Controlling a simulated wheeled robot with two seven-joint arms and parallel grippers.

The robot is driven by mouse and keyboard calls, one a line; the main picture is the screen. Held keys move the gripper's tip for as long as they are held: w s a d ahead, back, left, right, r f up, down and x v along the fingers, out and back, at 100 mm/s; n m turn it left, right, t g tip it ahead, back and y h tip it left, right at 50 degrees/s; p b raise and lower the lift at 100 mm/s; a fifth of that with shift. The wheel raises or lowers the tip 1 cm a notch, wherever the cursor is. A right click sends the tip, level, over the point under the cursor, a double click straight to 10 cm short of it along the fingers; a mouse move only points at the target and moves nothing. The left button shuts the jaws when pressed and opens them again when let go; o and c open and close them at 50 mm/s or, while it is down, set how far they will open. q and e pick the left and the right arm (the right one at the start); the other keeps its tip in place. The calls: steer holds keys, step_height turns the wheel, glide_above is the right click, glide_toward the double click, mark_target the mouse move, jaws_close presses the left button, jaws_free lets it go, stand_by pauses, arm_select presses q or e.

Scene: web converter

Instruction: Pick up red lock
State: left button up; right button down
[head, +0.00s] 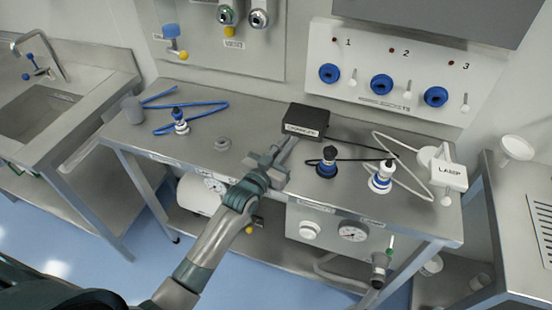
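I cannot make out a red lock anywhere in the head view. My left gripper (289,148) is over the middle of the steel table (215,165), with its fingers pointing at the front of a black box (306,120). The fingers lie close together, and I cannot tell if they are open or shut. I see nothing held between them. My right gripper is not in view.
Blue-and-white connectors with a blue hose (190,104), a black cable and a white hose lie on the table. A white LAMP box (449,176) is at its right end. A panel with blue knobs (381,84) stands behind. A sink (45,108) is left.

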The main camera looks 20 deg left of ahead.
arm_select(q)
steer(key=shift+c, duration=0.3)
jaws_close()
steer(key=shift+r, duration=0.1)
steer(key=shift+r+b, duration=0.3)
steer(key=shift+r, duration=0.3)
step_height(320, 180, up, 2)
steer(key=shift+r+b, duration=0.1)
steer(key=shift+b, duration=0.3)
steer(key=s+d+r+b, duration=0.2)
steer(key=s+d+r, duration=0.3)
steer(key=d, duration=0.5)
step_height(320, 180, up, 2)
steer(key=shift+s+d+r+b, duration=0.15)
steer(key=shift+s+r+b, duration=0.05)
steer(key=shift+s+b, duration=0.15)
